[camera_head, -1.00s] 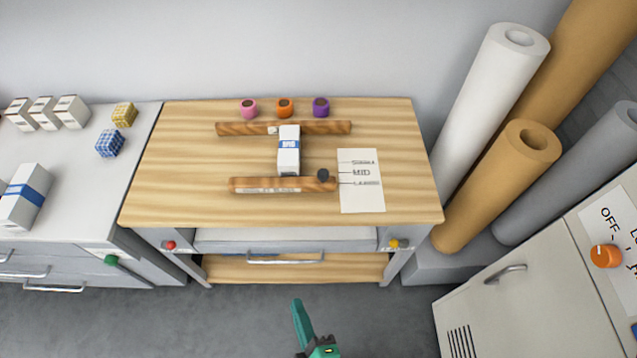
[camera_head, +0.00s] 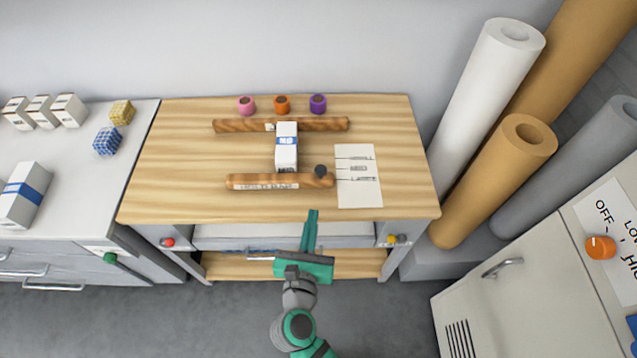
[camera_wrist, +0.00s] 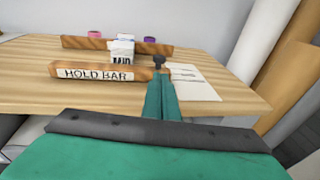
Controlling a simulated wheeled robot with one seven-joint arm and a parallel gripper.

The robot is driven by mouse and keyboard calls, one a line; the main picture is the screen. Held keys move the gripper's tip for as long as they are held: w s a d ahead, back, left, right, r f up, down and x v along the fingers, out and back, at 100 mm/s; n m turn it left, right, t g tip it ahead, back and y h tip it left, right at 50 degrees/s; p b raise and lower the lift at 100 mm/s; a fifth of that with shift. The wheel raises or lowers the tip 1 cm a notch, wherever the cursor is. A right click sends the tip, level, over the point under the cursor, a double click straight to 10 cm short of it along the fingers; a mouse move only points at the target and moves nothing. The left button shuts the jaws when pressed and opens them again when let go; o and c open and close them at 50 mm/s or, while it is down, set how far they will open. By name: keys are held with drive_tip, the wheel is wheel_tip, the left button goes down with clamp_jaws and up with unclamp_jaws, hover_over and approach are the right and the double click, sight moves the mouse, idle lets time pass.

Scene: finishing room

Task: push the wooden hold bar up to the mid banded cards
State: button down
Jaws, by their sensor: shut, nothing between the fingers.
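The wooden hold bar (camera_head: 250,181) lies across the front half of the wooden bench top, with a dark knob (camera_head: 321,171) near its right end. In the wrist view its front label on the bar (camera_wrist: 95,73) reads HOLD BAR. The mid banded cards (camera_head: 287,150), a white block with a blue band, lie between the hold bar and a rear wooden bar. Their front end is at or very close to the hold bar; I cannot tell if they touch. My gripper (camera_head: 313,213) is shut and empty, in front of the bar near its right end, apparently not touching it.
A rear wooden bar (camera_head: 220,126) and pink, orange and purple rolls stand behind the cards. A paper sheet (camera_head: 360,190) with size lines lies right of the bar. Tall paper rolls (camera_head: 485,90) stand at the right. The bench's left side is clear.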

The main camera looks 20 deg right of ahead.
sight(320, 174)
drive_tip(key=x, duration=1.2)
drive_tip(key=shift+w, duration=0.2)
